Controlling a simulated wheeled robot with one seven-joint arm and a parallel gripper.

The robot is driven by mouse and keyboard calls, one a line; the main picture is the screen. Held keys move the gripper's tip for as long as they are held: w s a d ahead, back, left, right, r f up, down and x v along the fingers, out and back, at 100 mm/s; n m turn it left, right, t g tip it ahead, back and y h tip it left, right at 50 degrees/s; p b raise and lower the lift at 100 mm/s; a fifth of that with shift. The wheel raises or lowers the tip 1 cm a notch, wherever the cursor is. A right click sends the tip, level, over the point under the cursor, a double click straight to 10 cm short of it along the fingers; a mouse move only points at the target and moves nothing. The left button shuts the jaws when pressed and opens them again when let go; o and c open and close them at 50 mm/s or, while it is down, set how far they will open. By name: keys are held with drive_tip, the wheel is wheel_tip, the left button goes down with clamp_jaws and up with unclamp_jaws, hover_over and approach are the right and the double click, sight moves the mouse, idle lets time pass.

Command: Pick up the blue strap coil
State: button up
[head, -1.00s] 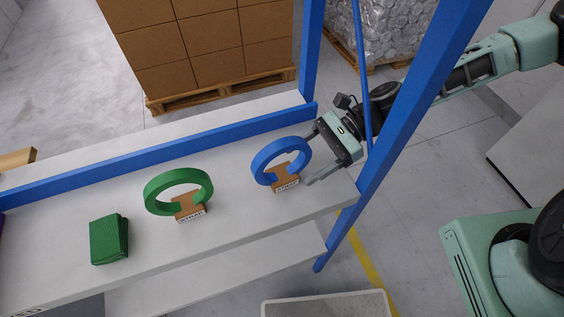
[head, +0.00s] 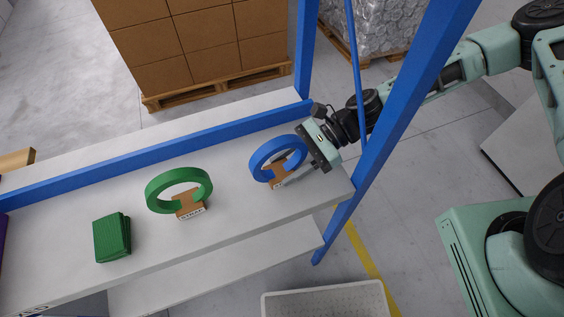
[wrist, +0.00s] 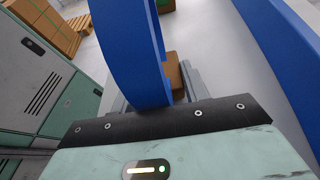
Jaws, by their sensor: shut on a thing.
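The blue strap coil (head: 279,149) stands upright on the shelf, its lower part held in a brown cardboard piece (head: 277,174) with a label. My gripper (head: 288,172) reaches in from the right, low on the coil, with its jaws shut on it. In the wrist view the blue strap coil (wrist: 132,50) rises between the jaws, close to the palm. The fingertips are mostly hidden behind the coil and the brown piece.
A green strap coil (head: 178,180) stands to the left, with folded green cloth (head: 112,237) beyond it. The blue rack post (head: 385,150) rises close beside my arm, and a blue rail (head: 160,157) runs along the shelf. A pale bin (head: 325,299) is below.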

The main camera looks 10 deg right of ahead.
sight(287, 139)
drive_tip(key=shift+r, duration=0.1)
wheel_tip(287, 139, up, 10)
drive_tip(key=shift+f+b, duration=0.1)
drive_tip(key=shift+b, duration=1)
idle(0.6)
